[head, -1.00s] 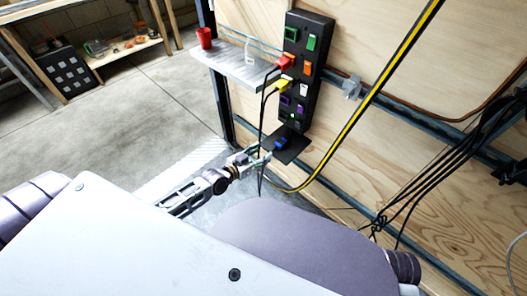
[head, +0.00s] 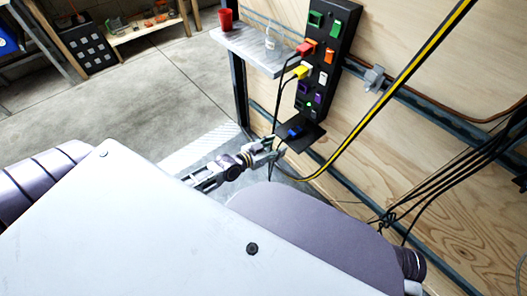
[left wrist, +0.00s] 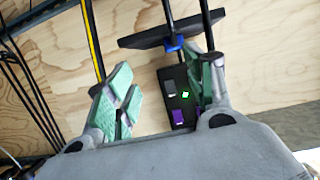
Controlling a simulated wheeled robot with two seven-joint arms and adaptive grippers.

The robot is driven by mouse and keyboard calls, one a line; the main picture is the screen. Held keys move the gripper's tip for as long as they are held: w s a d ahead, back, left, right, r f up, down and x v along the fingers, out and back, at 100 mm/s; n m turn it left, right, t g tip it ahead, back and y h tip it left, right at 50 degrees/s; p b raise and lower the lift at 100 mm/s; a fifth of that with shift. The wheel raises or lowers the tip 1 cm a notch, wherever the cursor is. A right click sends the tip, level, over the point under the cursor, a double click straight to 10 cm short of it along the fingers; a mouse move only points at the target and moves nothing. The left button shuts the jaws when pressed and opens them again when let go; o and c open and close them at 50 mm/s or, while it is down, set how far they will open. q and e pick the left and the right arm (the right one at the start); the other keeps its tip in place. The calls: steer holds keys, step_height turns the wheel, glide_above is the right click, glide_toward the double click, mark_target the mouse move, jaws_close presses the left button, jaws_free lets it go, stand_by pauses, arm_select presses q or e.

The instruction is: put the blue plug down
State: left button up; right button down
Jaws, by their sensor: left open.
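The blue plug (head: 294,131) rests on the small black shelf (head: 308,138) below the black socket panel (head: 313,95). In the left wrist view the blue plug (left wrist: 174,43) shows at the edge of the black shelf (left wrist: 150,38), beyond the fingers. My left gripper (head: 274,148) is open, just in front of and slightly left of the plug, and looks apart from it. Its two green-padded fingers (left wrist: 163,92) are spread in the left wrist view with nothing clearly held between them. My right gripper is not in view.
A red plug (head: 304,49) and a yellow plug (head: 300,72) sit in the panel, their black cables hanging near my left gripper. A grey shelf (head: 250,48) with a red cup (head: 226,20) is above left. A yellow-black cable (head: 395,82) runs close on the right.

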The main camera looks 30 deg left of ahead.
arm_select(q)
steer(key=s+d+f+g+y, duration=0.1)
steer(key=s+d+f+g, duration=0.3)
steer(key=s+d+g, duration=0.45)
steer(key=s+a+r+n+g+y, duration=0.1)
steer(key=s+a+g+y, duration=0.1)
steer(key=s, duration=1)
steer(key=shift+a+r+n+y, duration=0.3)
steer(key=shift+a+y, duration=0.1)
steer(key=shift+a, duration=0.15)
steer(key=shift+w+f+p, duration=0.15)
steer(key=shift+f+p, duration=0.05)
steer(key=shift+p, duration=0.2)
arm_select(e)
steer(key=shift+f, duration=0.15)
